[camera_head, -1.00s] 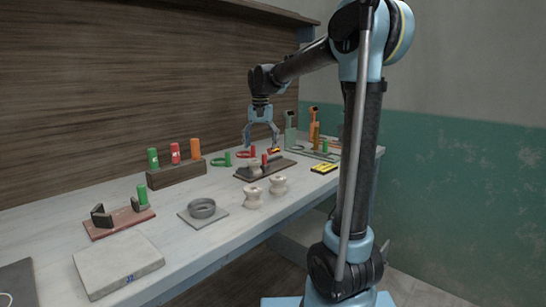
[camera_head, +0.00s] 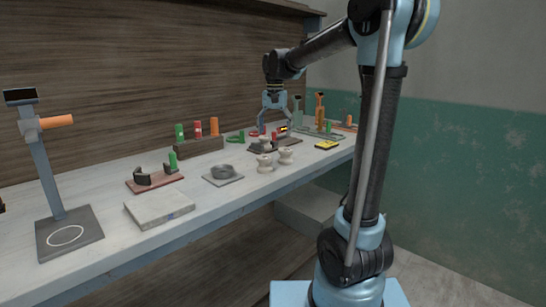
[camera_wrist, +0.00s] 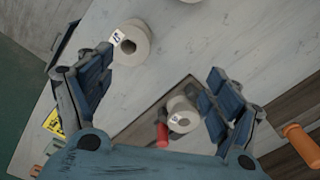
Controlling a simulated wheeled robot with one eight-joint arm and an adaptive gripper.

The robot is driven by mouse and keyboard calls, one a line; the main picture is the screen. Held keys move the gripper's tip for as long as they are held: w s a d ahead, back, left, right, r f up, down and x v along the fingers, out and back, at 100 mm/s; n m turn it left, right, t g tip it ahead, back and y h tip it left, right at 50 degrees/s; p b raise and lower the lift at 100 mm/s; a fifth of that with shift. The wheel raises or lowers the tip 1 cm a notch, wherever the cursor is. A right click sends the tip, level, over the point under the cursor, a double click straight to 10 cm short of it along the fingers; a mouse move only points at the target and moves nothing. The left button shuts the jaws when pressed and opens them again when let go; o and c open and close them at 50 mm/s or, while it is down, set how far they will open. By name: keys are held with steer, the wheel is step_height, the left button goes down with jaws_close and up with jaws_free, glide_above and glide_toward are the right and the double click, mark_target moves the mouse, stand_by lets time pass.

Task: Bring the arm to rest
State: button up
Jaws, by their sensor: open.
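My gripper (camera_head: 275,128) is open and empty at the far part of the bench. In the head view its fingers hang over a dark board (camera_head: 292,147). A pale spool (camera_head: 265,146) stands on that board, and a red peg is beside it. The red peg (camera_wrist: 162,133) shows there too. I see no contact between fingers and spool.
A rack with coloured handles (camera_head: 199,146) is behind. A yellow card (camera_head: 327,145) lies at right.

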steer(key=shift+n, duration=0.4)
steer(key=s+d+f, duration=0.1)
steer(key=s+d, duration=0.1)
steer(key=s, duration=0.1)
steer(key=s+d+f, duration=0.1)
steer(key=s+d, duration=0.2)
steer(key=s+d+f, duration=0.1)
steer(key=s+d, duration=0.1)
steer(key=s, duration=0.1)
steer(key=shift+d+f, duration=0.25)
steer(key=shift+d, duration=0.05)
steer(key=s+d+f+n+t, duration=0.1)
steer(key=s+d+f, duration=0.4)
steer(key=s+f, duration=0.4)
steer(key=s+d+f+n+t, duration=0.1)
steer(key=s+d+f, duration=0.4)
steer(key=s+f, duration=0.4)
steer(key=s, duration=0.3)
steer(key=shift+s+d+f, duration=0.15)
steer(key=shift+d+f, duration=0.1)
steer(key=shift+f, duration=0.05)
steer(key=shift+w+f, duration=0.25)
steer(key=shift+w, duration=0.25)
steer(key=shift+c, duration=0.5)
